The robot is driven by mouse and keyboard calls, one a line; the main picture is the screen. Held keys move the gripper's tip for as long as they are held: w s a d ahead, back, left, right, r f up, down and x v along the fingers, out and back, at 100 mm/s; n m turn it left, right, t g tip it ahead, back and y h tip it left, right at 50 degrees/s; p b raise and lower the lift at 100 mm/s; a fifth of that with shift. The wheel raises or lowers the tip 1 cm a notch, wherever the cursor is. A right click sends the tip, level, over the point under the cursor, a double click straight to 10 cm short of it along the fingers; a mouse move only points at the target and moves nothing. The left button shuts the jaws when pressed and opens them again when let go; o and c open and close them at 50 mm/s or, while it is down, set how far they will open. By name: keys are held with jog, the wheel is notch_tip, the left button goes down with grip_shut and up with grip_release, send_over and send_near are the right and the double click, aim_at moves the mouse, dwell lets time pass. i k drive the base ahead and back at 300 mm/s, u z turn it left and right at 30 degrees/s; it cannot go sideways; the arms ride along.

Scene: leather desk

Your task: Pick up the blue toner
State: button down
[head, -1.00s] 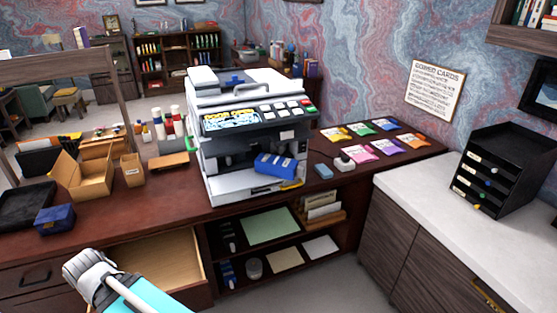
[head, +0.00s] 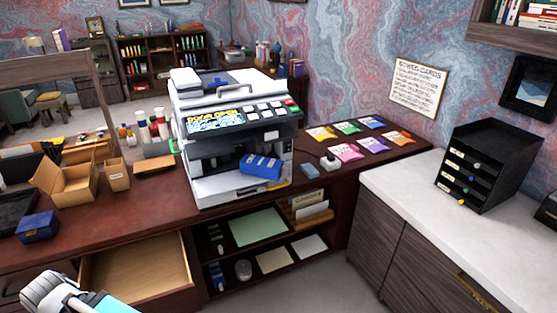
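A blue toner cartridge (head: 261,167) sits tilted at the open front of the white and grey printer (head: 240,190), above its lower tray. The printer's display is lit, with large letters that seem to read "door open". My gripper (head: 48,294) is at the lower left edge of the head view, in front of the desk and well apart from the cartridge. Its fingers are not clear enough to tell open from shut. I see nothing held in it.
An open, empty drawer (head: 140,272) juts out below the desk. Boxes (head: 66,186) and a dark blue case (head: 38,227) are on the left. Coloured packets (head: 346,152) lie right of the printer. A black drawer unit (head: 487,165) stands on the white counter (head: 400,190).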

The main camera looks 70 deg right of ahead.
aim_at(259, 166)
jog(key=z, duration=0.1)
jog(key=k, duration=1.2)
jog(key=z, duration=1.9)
jog(key=i, duration=0.95)
jog(key=z, duration=0.05)
